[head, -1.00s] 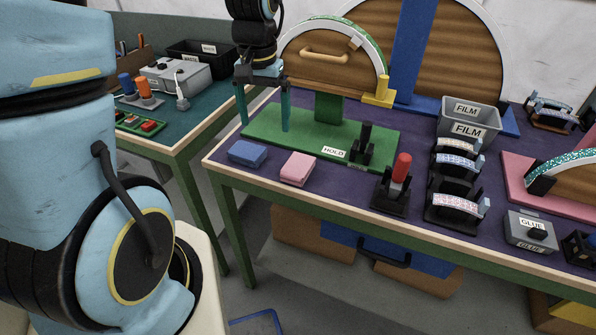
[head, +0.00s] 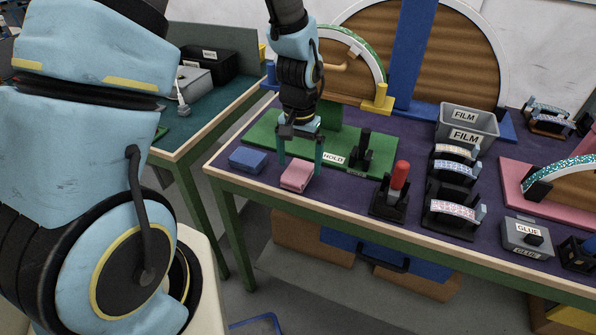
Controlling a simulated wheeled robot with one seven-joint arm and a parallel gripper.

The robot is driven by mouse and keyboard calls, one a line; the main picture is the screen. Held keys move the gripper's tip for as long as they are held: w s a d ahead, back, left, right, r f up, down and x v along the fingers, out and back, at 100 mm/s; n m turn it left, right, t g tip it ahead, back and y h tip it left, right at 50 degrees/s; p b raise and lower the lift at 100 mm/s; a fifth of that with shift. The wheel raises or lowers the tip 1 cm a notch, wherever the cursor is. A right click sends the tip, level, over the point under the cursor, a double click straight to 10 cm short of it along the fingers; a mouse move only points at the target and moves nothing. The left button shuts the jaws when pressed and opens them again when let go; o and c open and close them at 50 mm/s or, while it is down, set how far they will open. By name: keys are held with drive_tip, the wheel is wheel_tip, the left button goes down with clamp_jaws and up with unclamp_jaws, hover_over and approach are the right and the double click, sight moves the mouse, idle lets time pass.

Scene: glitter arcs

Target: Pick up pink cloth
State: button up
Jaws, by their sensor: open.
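The pink cloth (head: 296,177) is a small folded block lying on the purple top of the workbench, near its front left edge. My gripper (head: 300,167) points down over it, with its teal fingers spread apart. One finger shows on the cloth's left side and the other at its right rear. The fingertips are at about the cloth's height; whether they touch it I cannot tell. A blue cloth (head: 248,159) lies just to the left, apart from the pink one.
Behind is the green board (head: 262,130) with a HOLD label and black clamp (head: 362,143). To the right stand a red-topped tool in a black stand (head: 399,178), a rack of arcs (head: 449,212), a FILM bin (head: 468,122) and a GLUE box (head: 527,238). The bench's front edge (head: 330,208) is close.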

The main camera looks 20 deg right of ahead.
sight(299, 169)
drive_tip(key=shift+f, duration=1.1)
drive_tip(key=shift+c, duration=0.4)
drive_tip(key=c, duration=1.3)
drive_tip(key=shift+r+b, duration=0.8)
drive_tip(key=shift+r, duration=4.25)
